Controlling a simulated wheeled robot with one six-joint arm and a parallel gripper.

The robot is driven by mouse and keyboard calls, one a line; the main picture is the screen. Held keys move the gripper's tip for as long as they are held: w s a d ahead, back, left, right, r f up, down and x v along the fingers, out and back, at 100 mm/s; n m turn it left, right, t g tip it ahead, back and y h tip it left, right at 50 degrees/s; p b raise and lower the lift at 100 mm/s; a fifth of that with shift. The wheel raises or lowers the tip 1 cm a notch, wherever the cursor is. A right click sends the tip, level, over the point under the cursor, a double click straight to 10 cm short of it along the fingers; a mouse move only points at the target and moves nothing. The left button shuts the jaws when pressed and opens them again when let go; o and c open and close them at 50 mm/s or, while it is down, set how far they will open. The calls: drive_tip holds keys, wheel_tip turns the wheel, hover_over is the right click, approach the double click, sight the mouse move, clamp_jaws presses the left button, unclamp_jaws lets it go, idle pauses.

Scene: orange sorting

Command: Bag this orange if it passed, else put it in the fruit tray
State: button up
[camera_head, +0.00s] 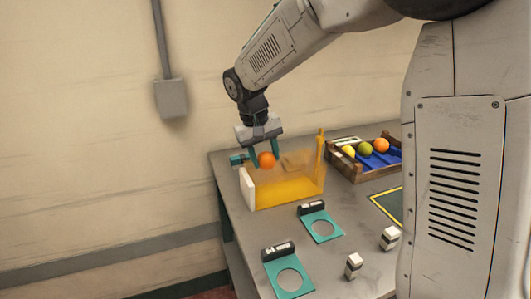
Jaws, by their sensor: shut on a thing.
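My gripper (263,148) has teal fingers and points down, shut on an orange (267,160). The gripper and orange are over the left part of an amber, see-through, bag-like container (290,188) with a white panel at its left end. I cannot tell whether the orange is inside its opening or just above it. The fruit tray (357,176) is a wooden crate with a blue lining, to the right of the amber container. It holds a yellow, a green and an orange fruit. No pass or fail sign can be read.
Two teal plates with round holes, one nearer (290,279) and one farther (324,229), lie on the grey table (238,203). Two small black-and-white blocks (353,266) (390,238) stand beside them. A yellow-edged dark mat (389,204) is partly hidden by my body.

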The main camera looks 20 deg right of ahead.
drive_tip(key=shift+f, duration=0.15)
idle(0.5)
drive_tip(key=shift+a+x, duration=0.2)
drive_tip(key=shift+x, duration=0.75)
drive_tip(key=shift+a+x, duration=0.25)
drive_tip(key=shift+x, duration=0.75)
drive_tip(key=shift+a+x, duration=0.2)
drive_tip(key=shift+x, duration=0.75)
drive_tip(key=shift+f, duration=0.3)
drive_tip(key=o, duration=1.1)
drive_tip(key=shift+c, duration=0.2)
drive_tip(key=shift+r, duration=0.1)
drive_tip(key=shift+d+v, duration=0.3)
drive_tip(key=shift+v, duration=1)
drive_tip(key=shift+d+v, duration=0.25)
drive_tip(key=shift+v, duration=1)
drive_tip(key=shift+d+v, duration=0.3)
drive_tip(key=shift+v, duration=1)
drive_tip(key=shift+r, duration=0.1)
